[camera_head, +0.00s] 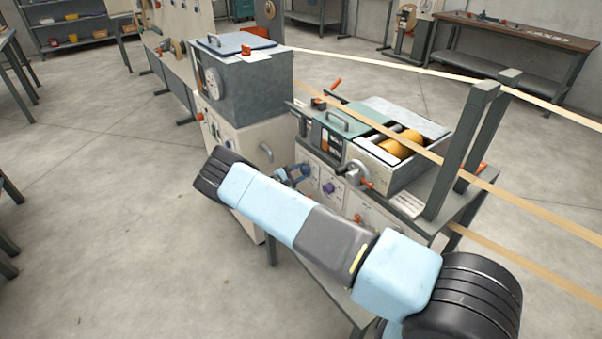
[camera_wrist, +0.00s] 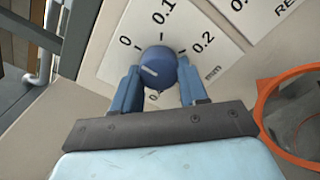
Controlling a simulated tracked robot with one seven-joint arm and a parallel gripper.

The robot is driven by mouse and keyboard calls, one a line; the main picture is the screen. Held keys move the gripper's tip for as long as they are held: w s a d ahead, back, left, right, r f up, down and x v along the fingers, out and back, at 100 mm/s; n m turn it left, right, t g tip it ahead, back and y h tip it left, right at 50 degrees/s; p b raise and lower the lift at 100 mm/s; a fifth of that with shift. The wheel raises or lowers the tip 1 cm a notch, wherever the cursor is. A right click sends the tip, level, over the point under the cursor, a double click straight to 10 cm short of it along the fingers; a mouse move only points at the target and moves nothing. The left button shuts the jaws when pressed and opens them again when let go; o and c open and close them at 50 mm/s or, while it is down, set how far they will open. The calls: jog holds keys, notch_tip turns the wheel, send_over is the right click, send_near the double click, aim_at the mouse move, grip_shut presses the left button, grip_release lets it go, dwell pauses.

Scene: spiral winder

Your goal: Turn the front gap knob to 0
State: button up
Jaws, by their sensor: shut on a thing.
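The knob (camera_wrist: 157,66) is a round blue knob with a short white line on its face. It sits on a white dial plate (camera_wrist: 203,22) marked 0, 0.1, 0.2 and mm. The white line lies left of the knob's middle, below the 0 tick; I cannot tell its exact reading. My gripper (camera_wrist: 158,90) is shut on the knob, one blue finger on each side. In the head view my gripper (camera_head: 299,173) reaches the front panel of the machine (camera_head: 375,208), where the held knob is not clearly seen.
An orange ring (camera_wrist: 265,110) stands close to the right of my gripper in the wrist view. A purple knob (camera_head: 328,187) and a handwheel (camera_head: 358,174) are on the panel to the right. Pale strips (camera_head: 540,100) cross at right.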

dwell(0.4)
jog(key=o, duration=1.1)
jog(key=shift+c, duration=0.2)
jog(key=v, duration=1.3)
jog(key=shift+a, duration=0.3)
jog(key=shift+s, duration=0.15)
